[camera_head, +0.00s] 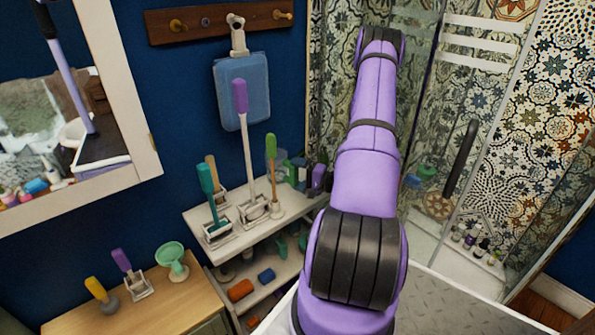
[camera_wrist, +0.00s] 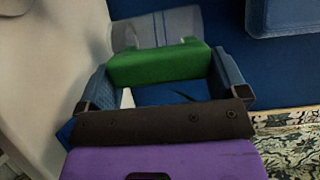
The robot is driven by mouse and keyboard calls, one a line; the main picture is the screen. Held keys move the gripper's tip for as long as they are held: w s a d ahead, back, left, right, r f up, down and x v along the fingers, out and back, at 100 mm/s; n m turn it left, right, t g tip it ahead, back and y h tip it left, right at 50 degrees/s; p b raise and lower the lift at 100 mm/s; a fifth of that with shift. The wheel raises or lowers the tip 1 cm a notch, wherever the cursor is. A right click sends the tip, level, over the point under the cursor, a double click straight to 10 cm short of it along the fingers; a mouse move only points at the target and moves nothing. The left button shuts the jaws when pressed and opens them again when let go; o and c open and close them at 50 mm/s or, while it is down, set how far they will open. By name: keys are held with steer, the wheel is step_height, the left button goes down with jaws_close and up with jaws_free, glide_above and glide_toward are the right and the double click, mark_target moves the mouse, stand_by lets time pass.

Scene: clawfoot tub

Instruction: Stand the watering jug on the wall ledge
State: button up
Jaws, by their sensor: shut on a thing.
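The watering jug is a pale see-through vessel with a green handle. In the wrist view, my gripper (camera_wrist: 162,78) is shut with its blue fingers on either side of the green handle, and the clear body of the jug (camera_wrist: 158,27) shows beyond it. In the head view, the jug (camera_head: 277,153) shows small beside my arm, near the back right end of the white wall ledge (camera_head: 308,203). My gripper there is mostly hidden behind other parts. I cannot tell whether the jug's base touches the ledge.
A blue board (camera_head: 242,88) hangs above. A tiled shower is at right.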

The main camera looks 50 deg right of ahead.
mark_target(298, 184)
steer(key=shift+f, duration=1.8)
steer(key=shift+f, duration=0.55)
stand_by(0.6)
steer(key=o, duration=1.2)
steer(key=shift+s, duration=0.2)
steer(key=shift+v, duration=4)
steer(key=shift+s, duration=0.1)
steer(key=v, duration=1)
steer(key=shift+s+d+f, duration=0.1)
steer(key=shift+s, duration=0.25)
